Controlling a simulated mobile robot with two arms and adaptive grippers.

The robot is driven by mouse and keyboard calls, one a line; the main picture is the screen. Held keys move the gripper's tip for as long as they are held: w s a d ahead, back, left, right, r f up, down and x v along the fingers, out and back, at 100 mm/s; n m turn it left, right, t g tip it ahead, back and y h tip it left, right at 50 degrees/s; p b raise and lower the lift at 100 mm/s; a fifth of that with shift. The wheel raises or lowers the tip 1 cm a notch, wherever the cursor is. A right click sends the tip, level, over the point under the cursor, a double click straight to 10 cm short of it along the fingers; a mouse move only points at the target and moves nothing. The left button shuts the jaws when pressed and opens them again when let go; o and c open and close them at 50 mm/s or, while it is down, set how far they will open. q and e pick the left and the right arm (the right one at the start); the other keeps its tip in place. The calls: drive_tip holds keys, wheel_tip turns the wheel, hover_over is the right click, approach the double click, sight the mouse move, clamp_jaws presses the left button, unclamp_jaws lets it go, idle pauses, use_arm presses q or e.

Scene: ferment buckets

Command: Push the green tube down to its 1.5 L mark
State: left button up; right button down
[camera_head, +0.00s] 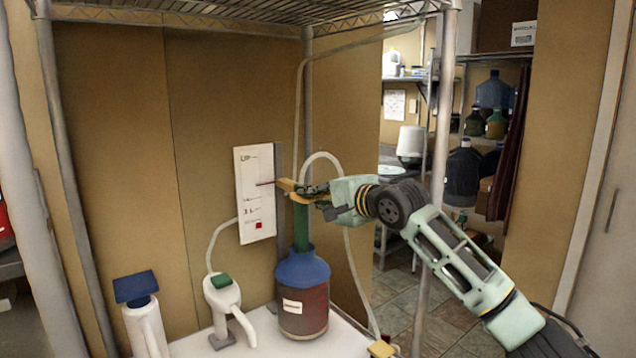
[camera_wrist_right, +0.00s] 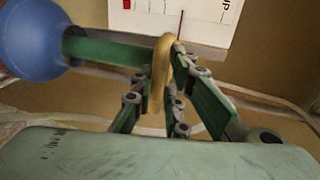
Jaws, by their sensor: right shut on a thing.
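The green tube (camera_head: 301,228) stands upright out of the blue cap (camera_head: 303,268) of a dark red bottle (camera_head: 304,312). My right gripper (camera_head: 302,190) is shut on the tan collar at the tube's top. In the right wrist view the tube (camera_wrist_right: 105,50) runs sideways from the blue cap (camera_wrist_right: 30,38) to the tan ring (camera_wrist_right: 160,72), with the fingers (camera_wrist_right: 168,95) around the ring. A white scale card (camera_head: 256,215) stands behind, with marks and a thin red pointer near the collar's height. Its 1.5 L mark is too small to read. My left gripper is out of view.
A white dispenser with a green top (camera_head: 222,292) stands left of the bottle, and one with a blue top (camera_head: 138,300) farther left. A clear hose (camera_head: 322,162) arches behind the gripper. A metal rack post (camera_head: 435,200) stands behind my right arm.

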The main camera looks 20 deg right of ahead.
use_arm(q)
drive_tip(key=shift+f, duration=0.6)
use_arm(e)
wheel_tip(320, 180, down, 4)
drive_tip(key=shift+r, duration=0.1)
drive_tip(key=shift+d, duration=0.1)
drive_tip(key=c, duration=1.8)
unclamp_jaws()
drive_tip(key=v, duration=1.2)
